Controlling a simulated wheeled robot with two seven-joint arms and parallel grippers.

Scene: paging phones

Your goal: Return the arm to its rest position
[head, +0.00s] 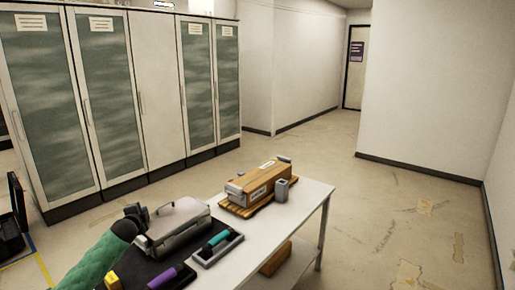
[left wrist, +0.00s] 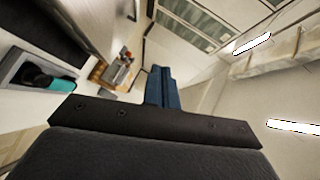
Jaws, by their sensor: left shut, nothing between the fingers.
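My left arm, in a green sleeve, comes in from the lower left of the head view. Its dark left gripper (head: 138,212) is above the table's left edge, beside a pale metal case (head: 180,226). In the left wrist view the two blue fingers (left wrist: 163,88) are together, with nothing between them. I cannot tell from the head view whether the gripper touches the case. My right gripper is in neither view.
The white table (head: 262,232) holds a tray with a teal-handled tool (head: 217,241), a purple-handled tool (head: 168,277), a wooden box (head: 260,183) and a grey cup (head: 282,190). Tall cabinets (head: 112,95) stand behind. An open black case (head: 12,225) is at the left. Floor at right is clear.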

